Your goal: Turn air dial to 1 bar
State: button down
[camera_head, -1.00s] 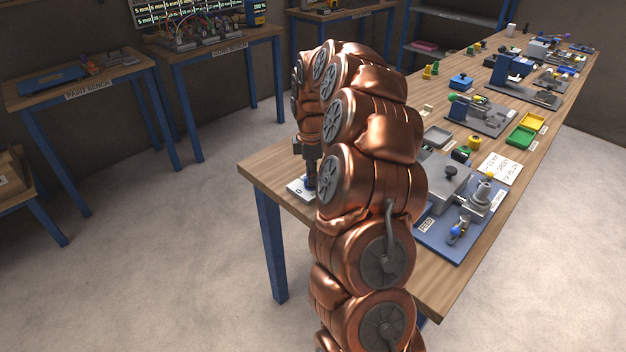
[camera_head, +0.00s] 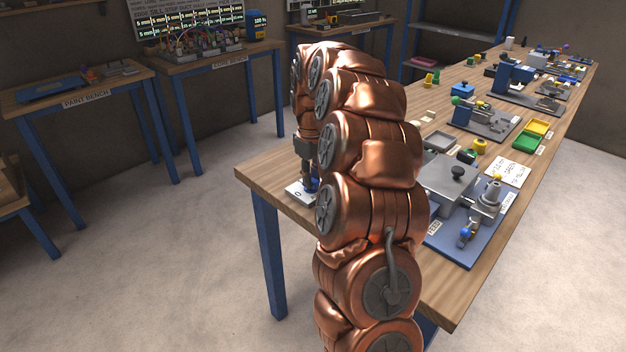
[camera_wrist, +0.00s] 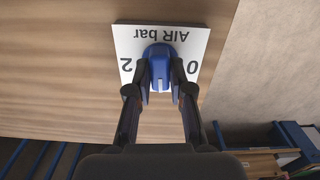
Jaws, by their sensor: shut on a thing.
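The air dial is a blue knob (camera_wrist: 160,62) on a white plate (camera_wrist: 196,42) marked "AIR bar", upside down in the wrist view. A "0" shows to the right of the knob and a "2" to the left. A pale strip on the knob lies on the side toward my gripper. My gripper (camera_wrist: 160,88) is shut on the knob, one dark finger on each side. In the head view the plate (camera_head: 296,192) lies at the bench's near left corner, and my arm hides much of the knob.
The wooden bench (camera_head: 262,178) carries a blue-based fixture (camera_head: 445,252) right of my arm, with trays and other devices farther back. In the wrist view the bench edge runs close to the plate's right side, with floor beyond. Open floor lies left of the bench.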

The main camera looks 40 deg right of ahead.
jog(key=shift+w+m, duration=0.1)
jog(key=shift+m, duration=0.4)
jog(key=c, duration=1)
grip_release()
jog(key=shift+c, duration=0.2)
jog(key=shift+r, duration=0.15)
notch_tip(320, 180, up, 12)
dwell(0.3)
